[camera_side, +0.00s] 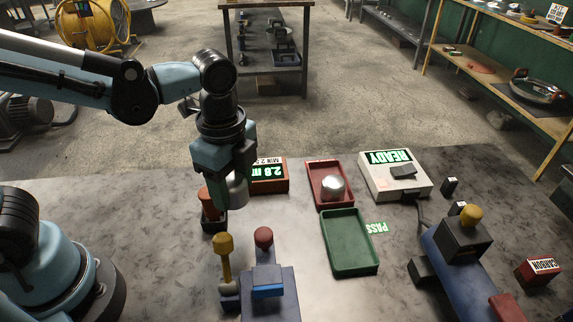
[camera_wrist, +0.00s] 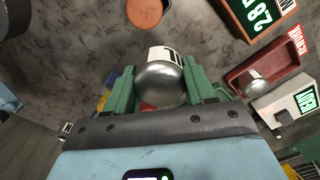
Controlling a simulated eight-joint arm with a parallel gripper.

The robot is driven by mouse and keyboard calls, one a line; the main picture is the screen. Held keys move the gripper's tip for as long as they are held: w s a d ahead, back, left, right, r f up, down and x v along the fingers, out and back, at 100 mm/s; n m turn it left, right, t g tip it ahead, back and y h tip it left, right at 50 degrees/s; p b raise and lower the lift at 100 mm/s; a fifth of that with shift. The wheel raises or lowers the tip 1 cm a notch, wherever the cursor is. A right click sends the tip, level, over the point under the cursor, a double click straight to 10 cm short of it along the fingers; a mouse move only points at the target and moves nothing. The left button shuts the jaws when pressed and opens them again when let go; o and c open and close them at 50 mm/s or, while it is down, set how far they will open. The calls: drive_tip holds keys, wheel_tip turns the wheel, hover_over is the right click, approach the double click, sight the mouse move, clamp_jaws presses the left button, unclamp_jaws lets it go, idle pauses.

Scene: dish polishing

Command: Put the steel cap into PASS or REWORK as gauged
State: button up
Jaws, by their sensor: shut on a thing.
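My gripper (camera_side: 235,185) is shut on a steel cap (camera_wrist: 160,82), a shiny silver dome between the green fingers in the wrist view. In the side view the held steel piece hangs above the table, left of the trays. A white label with dark marks shows just beyond the cap in the wrist view. The green tray (camera_side: 348,268), beside a PASS label (camera_side: 377,228), is empty. The red tray (camera_side: 317,167) holds another silver dome (camera_side: 333,186); the label by it in the wrist view seems to read REWORK. The orange-red gauge box (camera_side: 268,188) shows 2.8 and MIN 2.5.
A white box (camera_side: 394,186) reading READY stands right of the red tray. A reddish-brown cylinder (camera_side: 212,205) on a black base is close beside my gripper. A blue fixture with yellow and red knobs (camera_side: 263,238) stands in front. Another blue machine (camera_side: 459,245) stands at right.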

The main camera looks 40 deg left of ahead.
sight(241, 233)
drive_tip(key=shift+f, duration=0.1)
drive_tip(key=shift+f, duration=4.7)
drive_tip(key=shift+f, duration=0.15)
drive_tip(key=o, duration=1.2)
